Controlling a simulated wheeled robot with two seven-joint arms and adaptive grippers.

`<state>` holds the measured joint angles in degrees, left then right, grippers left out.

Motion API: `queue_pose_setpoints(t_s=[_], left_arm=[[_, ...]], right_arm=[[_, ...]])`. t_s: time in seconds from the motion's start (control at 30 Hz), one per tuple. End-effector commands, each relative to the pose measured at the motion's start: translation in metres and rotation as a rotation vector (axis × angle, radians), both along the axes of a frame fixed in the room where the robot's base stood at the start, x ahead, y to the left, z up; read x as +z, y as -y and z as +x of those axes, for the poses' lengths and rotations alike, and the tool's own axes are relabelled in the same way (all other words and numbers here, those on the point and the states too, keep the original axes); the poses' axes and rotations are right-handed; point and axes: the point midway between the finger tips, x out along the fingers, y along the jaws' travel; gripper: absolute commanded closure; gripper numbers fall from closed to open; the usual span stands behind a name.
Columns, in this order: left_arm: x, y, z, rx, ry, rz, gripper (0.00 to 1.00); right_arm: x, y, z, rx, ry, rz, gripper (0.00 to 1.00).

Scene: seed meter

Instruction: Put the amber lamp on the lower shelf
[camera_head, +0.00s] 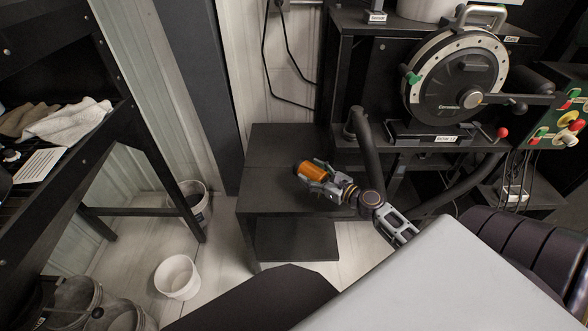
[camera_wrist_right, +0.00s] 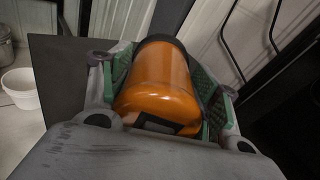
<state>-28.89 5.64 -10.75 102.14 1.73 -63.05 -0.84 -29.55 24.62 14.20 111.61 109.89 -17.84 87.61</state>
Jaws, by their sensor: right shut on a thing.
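The amber lamp (camera_head: 312,170) is an orange cylinder with a dark end, held over the top of a small black side table. My right gripper (camera_head: 318,177) is shut on it. In the right wrist view the lamp (camera_wrist_right: 160,85) lies between the green-padded fingers of the gripper (camera_wrist_right: 165,90). I cannot tell whether the lamp touches the table top (camera_head: 270,190). The lower shelf (camera_head: 295,240) of this black table shows beneath the top and its visible part is bare. My left gripper is not in view.
A round seed meter (camera_head: 455,85) stands on a black bench at the right. A white bucket (camera_head: 177,277) and another bucket (camera_head: 194,200) stand on the floor left of the table. A black rack with cloths (camera_head: 68,122) is at the far left.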

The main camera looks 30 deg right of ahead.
Motion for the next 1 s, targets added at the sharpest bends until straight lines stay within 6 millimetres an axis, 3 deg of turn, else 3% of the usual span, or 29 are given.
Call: queue_pose_setpoints(t_s=[0.2,0.5,1.0], left_arm=[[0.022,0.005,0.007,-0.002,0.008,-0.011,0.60],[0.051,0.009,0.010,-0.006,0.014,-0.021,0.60],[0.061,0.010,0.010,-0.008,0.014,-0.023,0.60]], right_arm=[[-0.013,0.031,-0.017,0.033,-0.005,-0.002,0.87],[-0.019,0.062,-0.038,0.078,-0.012,-0.003,0.87],[-0.018,0.069,-0.043,0.091,-0.012,-0.003,0.87]])
